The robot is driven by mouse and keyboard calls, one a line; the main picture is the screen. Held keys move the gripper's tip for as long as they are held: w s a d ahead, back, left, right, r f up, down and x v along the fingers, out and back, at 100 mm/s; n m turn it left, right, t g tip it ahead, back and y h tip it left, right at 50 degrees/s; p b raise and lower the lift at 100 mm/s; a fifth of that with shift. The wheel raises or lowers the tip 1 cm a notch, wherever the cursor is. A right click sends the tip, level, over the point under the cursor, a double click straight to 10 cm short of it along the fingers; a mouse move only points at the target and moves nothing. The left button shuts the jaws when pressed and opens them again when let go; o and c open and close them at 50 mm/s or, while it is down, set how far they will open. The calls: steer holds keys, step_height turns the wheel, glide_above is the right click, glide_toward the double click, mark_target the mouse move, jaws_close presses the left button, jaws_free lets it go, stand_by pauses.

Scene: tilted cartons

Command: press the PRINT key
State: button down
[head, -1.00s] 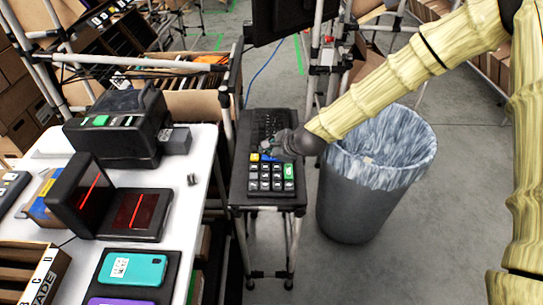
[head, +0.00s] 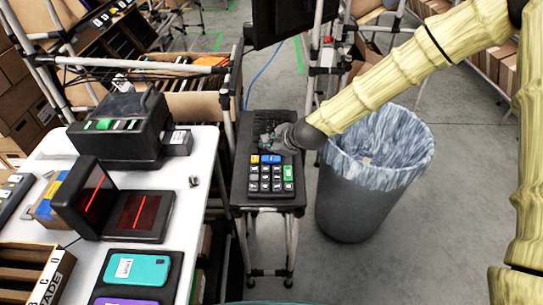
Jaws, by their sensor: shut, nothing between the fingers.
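A dark keypad (head: 259,188) lies on a narrow stand right of the white table. It has several grey number-style keys, a yellow key (head: 254,159), a blue key (head: 270,159) and a tall green key (head: 288,173). Key labels are too small to read, so I cannot tell which is PRINT. My gripper (head: 266,139) is shut and empty, just beyond the top row of coloured keys, over the back part of the keypad unit. Its height above the surface is unclear. A black printer-like machine (head: 120,140) with a green button (head: 104,124) stands on the table.
The white table (head: 205,160) holds a red-lit scanner (head: 138,211) and a teal phone (head: 136,268). A lined bin (head: 370,180) stands right of the keypad, below my arm. Metal poles rise behind the stand. Open floor lies at right.

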steer(key=shift+r+p, duration=0.85)
steer(key=shift+r, duration=0.65)
